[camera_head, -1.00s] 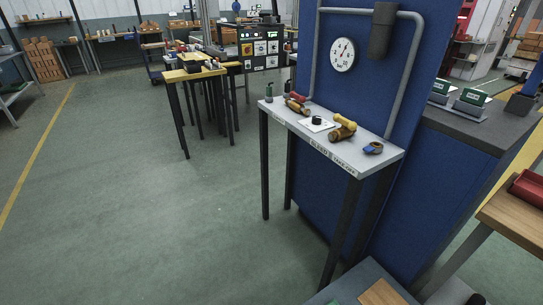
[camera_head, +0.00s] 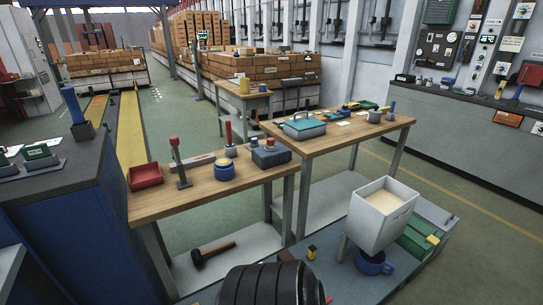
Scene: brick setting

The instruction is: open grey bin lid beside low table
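No grey bin with a lid can be made out in the head view. A low grey table (camera_head: 335,277) runs along the bottom right. A light grey open-topped hopper (camera_head: 401,232) with pale granular stuff inside stands over it, above a blue cup (camera_head: 373,263). A green box (camera_head: 414,243) sits to its right. A black ribbed round object (camera_head: 262,285) is cut off by the bottom edge, and I cannot tell what it is. Neither gripper is in view.
Wooden workbenches (camera_head: 158,204) cross the middle, with a red tray (camera_head: 145,176), a blue pot (camera_head: 225,172) and tools on top. A mallet (camera_head: 213,251) lies on a lower shelf. A blue-sided counter (camera_head: 75,235) blocks the left. Green floor shows beyond the benches at right.

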